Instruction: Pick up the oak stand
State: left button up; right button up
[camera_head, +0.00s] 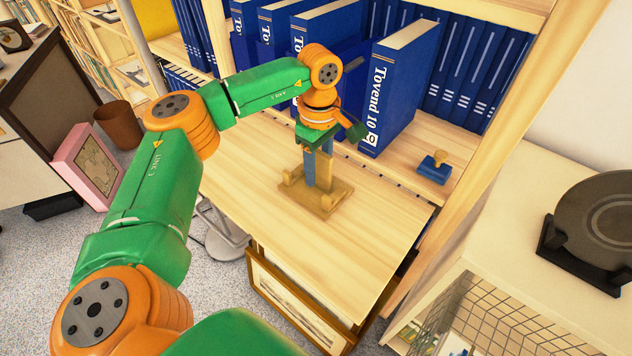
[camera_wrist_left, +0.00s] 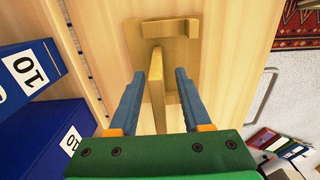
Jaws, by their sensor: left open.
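The oak stand (camera_head: 328,201) is a small wooden piece with a flat base, standing on the pale wooden surface below the shelf of blue books. My left gripper (camera_head: 318,185) points down over it from above. In the left wrist view, the stand (camera_wrist_left: 176,58) shows its base, a crosspiece and a narrow upright bar. The two blue fingers of my left gripper (camera_wrist_left: 158,78) are open, one on each side of the bar, with gaps visible. The arm and gripper hide part of the stand in the head view. My right gripper is not in view.
A blue book (camera_head: 400,85) marked 10 stands upright behind the stand. A blue stamp (camera_head: 434,167) with a wooden handle lies to the right. The wooden surface (camera_head: 385,235) right of the stand is clear.

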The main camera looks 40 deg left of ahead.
pick_arm(q)
grip_shut()
dwell(1.4)
